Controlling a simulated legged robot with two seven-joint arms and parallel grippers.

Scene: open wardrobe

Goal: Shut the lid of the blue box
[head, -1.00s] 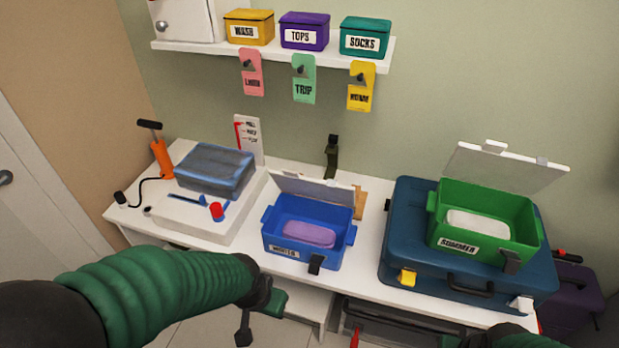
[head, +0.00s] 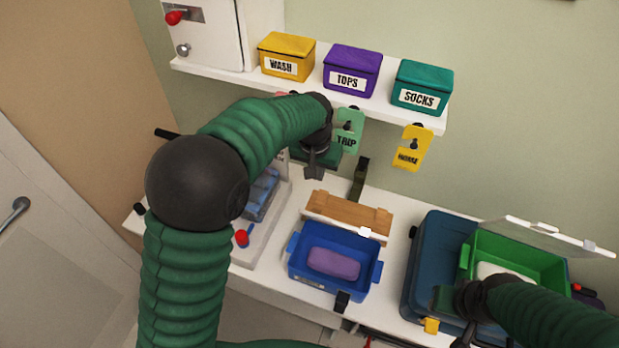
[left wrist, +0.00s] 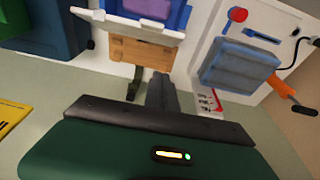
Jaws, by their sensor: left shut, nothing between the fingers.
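The blue box (head: 300,272) stands on the white table in the head view with a purple block (head: 333,263) inside. Its pale lid (head: 345,229) is open, raised at the box's back edge. The lid also shows in the left wrist view (left wrist: 115,22). My left gripper (head: 314,176) is shut and empty, fingers pointing down, above and behind the box, left of the lid. Its fingers (left wrist: 160,95) are together in the left wrist view. My right gripper (head: 468,332) is low at the right, by the green box; its fingers are too unclear to judge.
A wooden piece (head: 348,209) lies behind the lid. The open green box (head: 530,255) sits on a dark blue suitcase (head: 425,262) at the right. A shelf (head: 300,90) with hanging tags is above my left gripper. A folded blue cloth (left wrist: 238,66) lies left of the box.

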